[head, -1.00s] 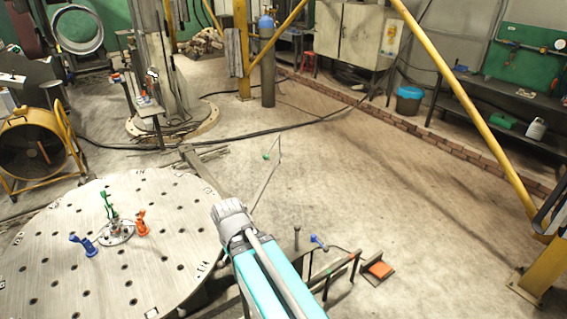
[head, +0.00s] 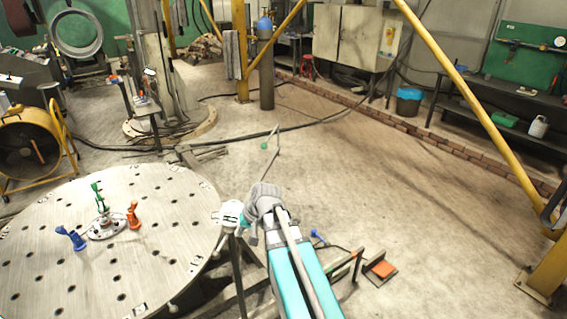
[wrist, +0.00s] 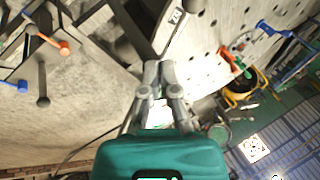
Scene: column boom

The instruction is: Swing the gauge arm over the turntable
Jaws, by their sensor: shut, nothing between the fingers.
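The turntable (head: 60,255), a pale round plate with holes, fills the lower left of the head view. It also shows at the upper right of the wrist view (wrist: 205,75). A thin rod with a green knob (head: 264,146), apparently the gauge arm, stands over the floor right of the turntable, not over it. Its lower end is hidden behind my wrist. My gripper (wrist: 158,70) is shut and empty in the wrist view. In the head view my wrist is just right of the turntable's edge, and the fingers are not clear. I cannot tell whether they touch the rod.
Green, blue and orange handles (head: 100,222) stand on the turntable's hub. A yellow post (head: 545,275) stands far right. The middle floor is open.

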